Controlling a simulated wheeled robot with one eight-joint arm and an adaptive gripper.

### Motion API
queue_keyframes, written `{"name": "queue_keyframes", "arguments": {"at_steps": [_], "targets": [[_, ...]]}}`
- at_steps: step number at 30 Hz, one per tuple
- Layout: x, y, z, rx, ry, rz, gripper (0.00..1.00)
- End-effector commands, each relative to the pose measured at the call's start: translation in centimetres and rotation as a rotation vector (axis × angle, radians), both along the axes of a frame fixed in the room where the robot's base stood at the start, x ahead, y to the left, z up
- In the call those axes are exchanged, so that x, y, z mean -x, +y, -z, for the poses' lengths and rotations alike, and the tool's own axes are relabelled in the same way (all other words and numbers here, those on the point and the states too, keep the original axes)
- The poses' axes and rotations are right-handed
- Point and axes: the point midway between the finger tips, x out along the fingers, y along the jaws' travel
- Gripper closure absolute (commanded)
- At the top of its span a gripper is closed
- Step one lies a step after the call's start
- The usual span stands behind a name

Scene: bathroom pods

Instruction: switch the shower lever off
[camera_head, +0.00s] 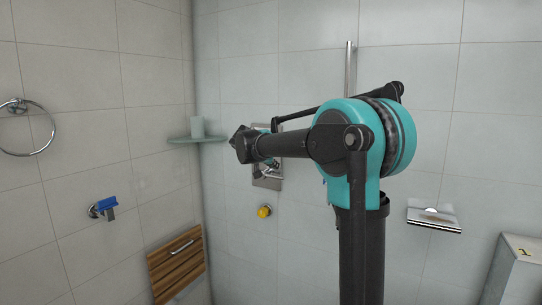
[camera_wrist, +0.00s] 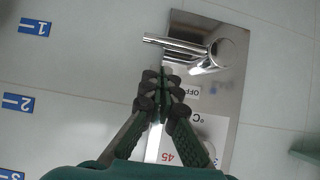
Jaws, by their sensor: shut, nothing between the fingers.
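The shower lever (camera_wrist: 172,44) is a chrome rod reaching left from a round chrome knob (camera_wrist: 226,50) on a shiny metal plate (camera_wrist: 252,60) in the wrist view. An "OFF" label (camera_wrist: 193,92) sits on the plate near the knob, and a label reading "45" and "°C" (camera_wrist: 180,145) is further down. My gripper (camera_wrist: 163,74) is shut and empty, its tips just below the lever in the picture. I cannot tell whether they touch it. In the head view the plate (camera_head: 277,182) shows partly behind my arm, which hides most of my gripper.
A yellow knob (camera_head: 264,211) is below the plate. A blue-handled valve (camera_head: 106,204), towel ring (camera_head: 30,150) and wooden seat (camera_head: 178,268) are on the left wall. A vertical bar (camera_head: 349,75) is behind my arm.

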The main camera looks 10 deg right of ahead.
Motion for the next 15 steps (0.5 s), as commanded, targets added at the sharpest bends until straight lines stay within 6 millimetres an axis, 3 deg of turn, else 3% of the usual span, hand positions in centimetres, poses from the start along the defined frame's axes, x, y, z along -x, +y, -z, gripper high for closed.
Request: {"name": "queue_keyframes", "arguments": {"at_steps": [6,15], "targets": [[-0.3,-0.2,2.0,0.000,0.000,0.000,1.00],[-0.3,-0.2,2.3,0.000,0.000,0.000,1.00]]}}
